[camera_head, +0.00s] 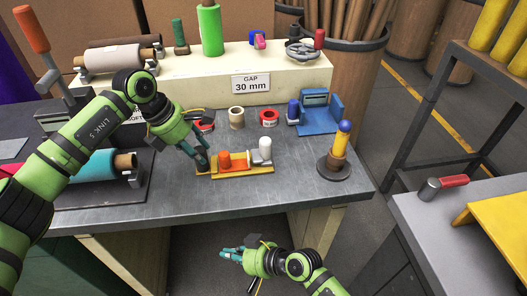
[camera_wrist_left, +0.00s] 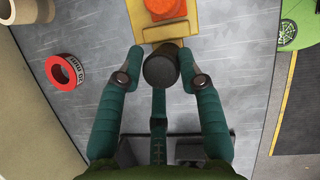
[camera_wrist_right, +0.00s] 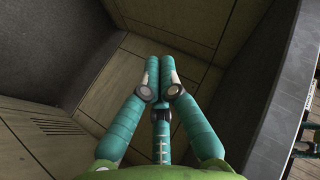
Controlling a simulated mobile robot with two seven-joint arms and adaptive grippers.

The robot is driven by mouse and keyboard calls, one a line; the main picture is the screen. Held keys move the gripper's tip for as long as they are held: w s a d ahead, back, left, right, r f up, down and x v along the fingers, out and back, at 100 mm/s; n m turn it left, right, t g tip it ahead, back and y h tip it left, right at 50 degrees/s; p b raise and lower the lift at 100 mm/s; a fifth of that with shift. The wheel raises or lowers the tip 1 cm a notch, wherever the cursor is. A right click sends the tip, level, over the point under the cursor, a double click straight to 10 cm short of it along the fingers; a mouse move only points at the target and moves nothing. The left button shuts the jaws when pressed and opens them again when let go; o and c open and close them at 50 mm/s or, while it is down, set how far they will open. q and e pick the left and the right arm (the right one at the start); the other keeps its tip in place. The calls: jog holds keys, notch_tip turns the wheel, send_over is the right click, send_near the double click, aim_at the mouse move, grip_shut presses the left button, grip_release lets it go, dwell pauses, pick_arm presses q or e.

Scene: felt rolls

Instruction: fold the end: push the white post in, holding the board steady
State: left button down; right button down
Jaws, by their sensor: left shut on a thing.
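The yellow board (camera_head: 245,170) lies on the grey table. An orange post (camera_head: 225,160) stands toward its left part and a white post (camera_head: 265,149) toward its right end. My left gripper (camera_head: 203,163) is at the board's left end, with its fingers shut around a dark grey round post (camera_wrist_left: 160,70). The left wrist view also shows the board's end (camera_wrist_left: 180,27) and the orange post (camera_wrist_left: 163,8); the white post is out of that view. My right gripper (camera_head: 228,254) is below the table's front edge, away from the board, its fingers together and empty.
Tape rolls (camera_head: 269,117) and a tan ring (camera_head: 236,117) lie behind the board. A blue fixture (camera_head: 320,115) stands at back right. A yellow post with a blue top (camera_head: 340,148) stands right. The table front is clear.

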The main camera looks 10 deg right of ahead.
pick_arm(q)
jog(key=shift+s+f, duration=0.1)
jog(key=shift+f, duration=0.1)
pick_arm(e)
jog(key=a+r+n+g+y, duration=0.1)
jog(key=a+r+n+y, duration=0.3)
jog(key=r, duration=1.3)
notch_tip(320, 180, up, 13)
jog(key=n+g+h, duration=0.3)
jog(key=h, duration=0.9)
send_over(261, 151)
jog(key=d, duration=0.5)
jog(key=shift+s+d+f+x, duration=0.15)
jog(key=shift+d+x, duration=0.1)
jog(key=shift+x, duration=1.15)
jog(key=shift+s+d+x, duration=0.2)
jog(key=shift+x, duration=1.2)
jog(key=shift+s+d+f+x, duration=0.15)
jog(key=shift+d+x, duration=0.1)
jog(key=shift+x, duration=1.15)
